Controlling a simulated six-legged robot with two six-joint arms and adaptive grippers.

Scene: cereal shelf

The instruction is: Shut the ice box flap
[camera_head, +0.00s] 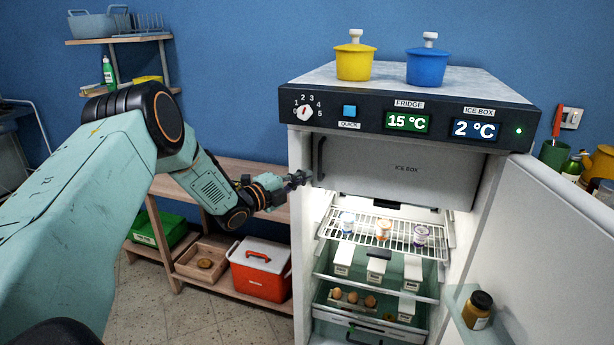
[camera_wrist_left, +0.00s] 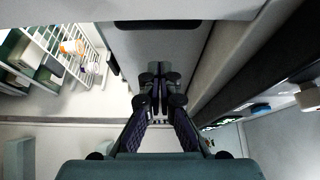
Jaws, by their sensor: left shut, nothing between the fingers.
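The ice box flap (camera_head: 405,185) is a grey panel labelled ICE BOX at the top of the open fridge. It stands nearly upright across the compartment mouth; I cannot tell whether it sits fully flush. A dark handle (camera_head: 319,158) runs along its left end. My left gripper (camera_head: 300,179) is shut and empty, just by the flap's lower left corner, below the handle. In the left wrist view, the shut fingertips (camera_wrist_left: 156,92) lie over the flap panel (camera_wrist_left: 165,50); contact is unclear. My right gripper is out of view.
The fridge door (camera_head: 560,250) hangs open on the right, with a jar (camera_head: 478,310) on its shelf. A wire shelf (camera_head: 385,230) with small cups is below the flap. Yellow (camera_head: 355,62) and blue (camera_head: 427,67) pots stand on top. A wooden bench (camera_head: 230,180) is at left.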

